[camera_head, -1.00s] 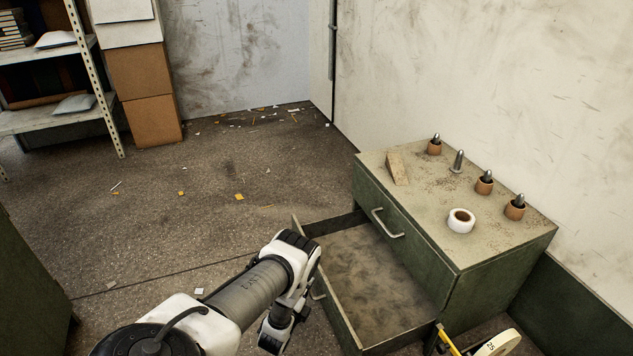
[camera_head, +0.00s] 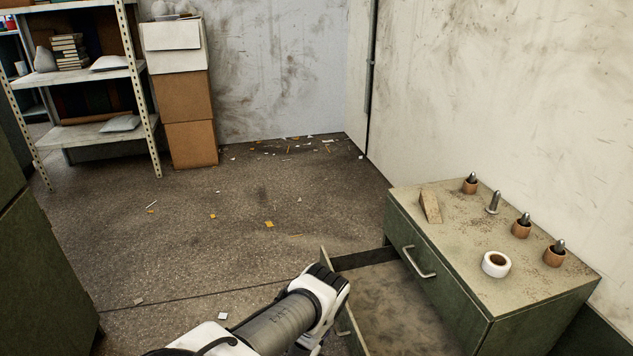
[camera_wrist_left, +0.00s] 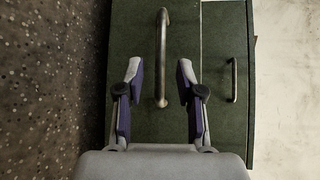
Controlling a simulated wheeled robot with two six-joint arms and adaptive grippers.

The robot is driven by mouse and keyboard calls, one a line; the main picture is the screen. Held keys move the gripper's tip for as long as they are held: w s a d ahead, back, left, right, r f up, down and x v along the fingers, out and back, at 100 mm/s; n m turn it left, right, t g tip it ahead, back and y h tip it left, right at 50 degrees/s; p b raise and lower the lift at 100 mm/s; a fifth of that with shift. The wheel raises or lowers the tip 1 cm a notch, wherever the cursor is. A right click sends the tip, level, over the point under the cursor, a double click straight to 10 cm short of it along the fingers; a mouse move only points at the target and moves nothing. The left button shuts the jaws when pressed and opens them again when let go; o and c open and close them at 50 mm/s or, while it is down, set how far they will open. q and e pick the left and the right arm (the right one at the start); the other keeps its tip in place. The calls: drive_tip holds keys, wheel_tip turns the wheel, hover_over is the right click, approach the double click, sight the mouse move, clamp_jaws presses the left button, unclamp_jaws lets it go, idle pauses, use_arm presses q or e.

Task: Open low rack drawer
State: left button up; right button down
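The low rack is a green metal cabinet (camera_head: 425,260) with a worn beige top at the right of the head view. Its lower drawer (camera_head: 390,300) is pulled out, and its bare, dusty floor shows. The upper drawer, with a metal handle (camera_head: 418,262), is shut. In the left wrist view the lower drawer's bar handle (camera_wrist_left: 163,35) lies between the fingers of my left gripper (camera_wrist_left: 159,75). The fingers are spread, with a gap on both sides of the bar. In the head view the arm and the bottom edge hide this gripper. My right gripper is not in view.
On the cabinet top stand a wood block (camera_head: 430,207), a white tape roll (camera_head: 496,264) and several metal pins, most in brown holders. A green cabinet (camera_head: 45,280) stands at left. A shelf (camera_head: 100,130) and stacked boxes (camera_head: 190,145) stand behind. The middle floor is clear except for scraps.

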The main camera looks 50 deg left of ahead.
use_arm(q)
drive_tip(key=v, duration=0.7)
drive_tip(key=shift+s, duration=0.1)
